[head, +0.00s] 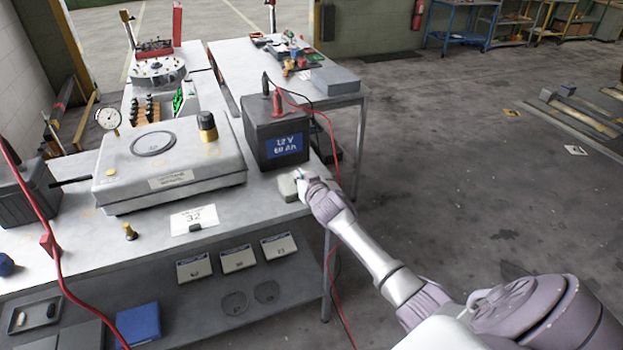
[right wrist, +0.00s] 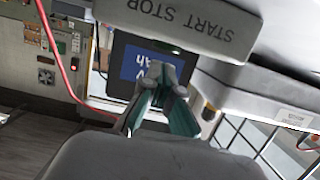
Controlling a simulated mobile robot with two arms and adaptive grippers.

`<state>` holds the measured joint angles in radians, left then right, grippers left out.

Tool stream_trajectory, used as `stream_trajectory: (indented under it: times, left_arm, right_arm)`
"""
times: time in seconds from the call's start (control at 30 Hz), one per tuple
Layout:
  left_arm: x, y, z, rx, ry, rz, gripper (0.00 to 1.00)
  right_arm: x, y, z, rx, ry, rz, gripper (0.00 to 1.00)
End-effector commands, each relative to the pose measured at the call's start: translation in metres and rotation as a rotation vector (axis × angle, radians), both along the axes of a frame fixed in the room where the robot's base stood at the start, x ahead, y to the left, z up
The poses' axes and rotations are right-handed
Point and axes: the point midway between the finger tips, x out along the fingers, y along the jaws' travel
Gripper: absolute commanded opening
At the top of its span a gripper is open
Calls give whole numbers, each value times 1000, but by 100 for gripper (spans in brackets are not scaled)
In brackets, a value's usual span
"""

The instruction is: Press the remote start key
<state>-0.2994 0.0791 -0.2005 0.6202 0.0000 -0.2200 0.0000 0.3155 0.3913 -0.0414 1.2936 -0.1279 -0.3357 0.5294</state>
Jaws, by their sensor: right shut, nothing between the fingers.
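The remote is a small grey box (head: 287,187) at the right front corner of the workbench, beside the battery. In the right wrist view the remote (right wrist: 185,22) fills the top, with START and STOP lettering upside down. A small dark green patch, perhaps part of a key, shows at its lower edge. My right gripper (head: 299,180) is at the remote, shut and empty. In the right wrist view its fingertips (right wrist: 162,72) are together just below the remote's edge; I cannot tell whether they touch it. My left gripper is not in view.
The dark 12 V battery (head: 276,130) stands behind the remote, with red and black leads. A large grey unit (head: 170,165) with a dial gauge takes up the bench to the left. A second table (head: 335,83) stands behind. Open floor lies to the right.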

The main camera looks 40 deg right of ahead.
Motion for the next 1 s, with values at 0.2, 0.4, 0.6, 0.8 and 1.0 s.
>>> stream_trajectory:
  times: [0.2, 0.4, 0.6, 0.8, 1.0]
  left_arm:
    - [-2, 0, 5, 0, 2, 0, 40]
    - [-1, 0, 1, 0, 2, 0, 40]
    - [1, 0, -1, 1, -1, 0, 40]
    - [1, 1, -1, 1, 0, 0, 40]
    - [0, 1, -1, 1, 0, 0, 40]
  right_arm:
    - [-33, 7, 22, -2, -11, 2, 0]
    - [-67, 15, 33, -5, -13, 2, 0]
    - [-87, 20, 40, -3, -16, 2, 0]
    - [-91, 21, 42, -4, -17, 1, 0]
    - [-91, 21, 42, -4, -17, 1, 0]
